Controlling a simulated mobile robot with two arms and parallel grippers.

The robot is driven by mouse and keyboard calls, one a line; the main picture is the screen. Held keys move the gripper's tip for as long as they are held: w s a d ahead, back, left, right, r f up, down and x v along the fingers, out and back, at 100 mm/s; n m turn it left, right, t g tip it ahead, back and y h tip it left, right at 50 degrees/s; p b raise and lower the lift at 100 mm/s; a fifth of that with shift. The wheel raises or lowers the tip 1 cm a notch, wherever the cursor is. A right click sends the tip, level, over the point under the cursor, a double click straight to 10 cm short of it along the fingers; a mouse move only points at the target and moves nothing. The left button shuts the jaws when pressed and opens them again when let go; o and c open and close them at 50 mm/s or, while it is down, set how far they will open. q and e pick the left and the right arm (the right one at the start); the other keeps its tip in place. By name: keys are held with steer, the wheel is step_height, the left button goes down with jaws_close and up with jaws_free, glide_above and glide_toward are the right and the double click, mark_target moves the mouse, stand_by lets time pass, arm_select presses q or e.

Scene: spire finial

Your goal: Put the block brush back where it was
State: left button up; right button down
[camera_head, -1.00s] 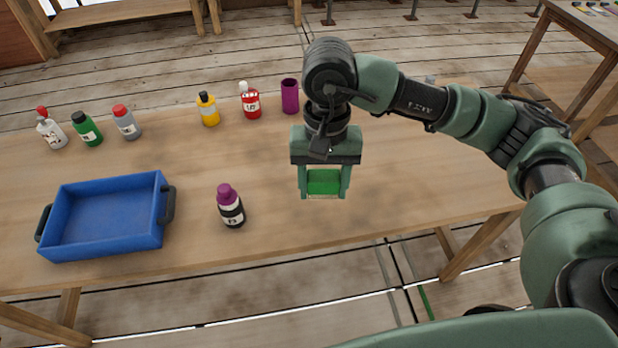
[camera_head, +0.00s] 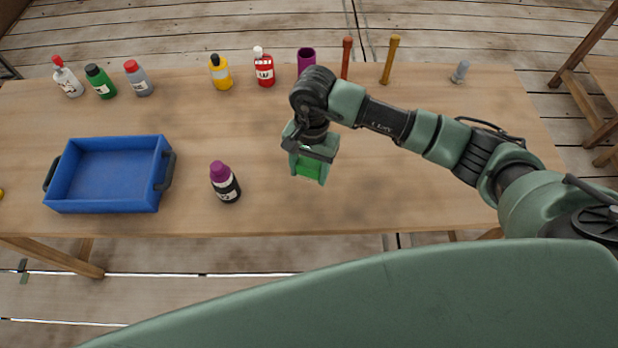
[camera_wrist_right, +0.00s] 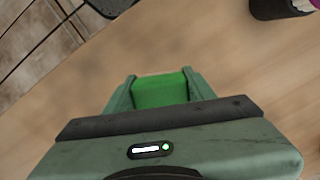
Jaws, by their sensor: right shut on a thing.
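My right gripper (camera_head: 309,172) is shut on the green block brush (camera_head: 308,168) and holds it over the middle of the wooden table. In the right wrist view the green brush (camera_wrist_right: 160,90) sits between the two fingers; most of it is hidden by the gripper body. Whether its lower side touches the table, I cannot tell. My left gripper is not in view.
A blue tray (camera_head: 110,206) with dark handles stands at the left. A black bottle with a purple cap (camera_head: 226,185) stands between tray and gripper. Several bottles, a purple cup (camera_head: 306,58) and upright handles (camera_head: 390,60) line the back edge.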

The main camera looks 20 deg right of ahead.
mark_target(308, 191)
steer(key=shift+a+f, duration=0.1)
steer(key=shift+f, duration=0.75)
step_height(308, 191, down, 4)
steer(key=shift+f+p, duration=0.1)
steer(key=shift+p, duration=0.45)
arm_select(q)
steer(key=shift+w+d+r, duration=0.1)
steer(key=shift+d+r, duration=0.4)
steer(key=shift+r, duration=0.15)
arm_select(e)
steer(key=shift+f, duration=0.1)
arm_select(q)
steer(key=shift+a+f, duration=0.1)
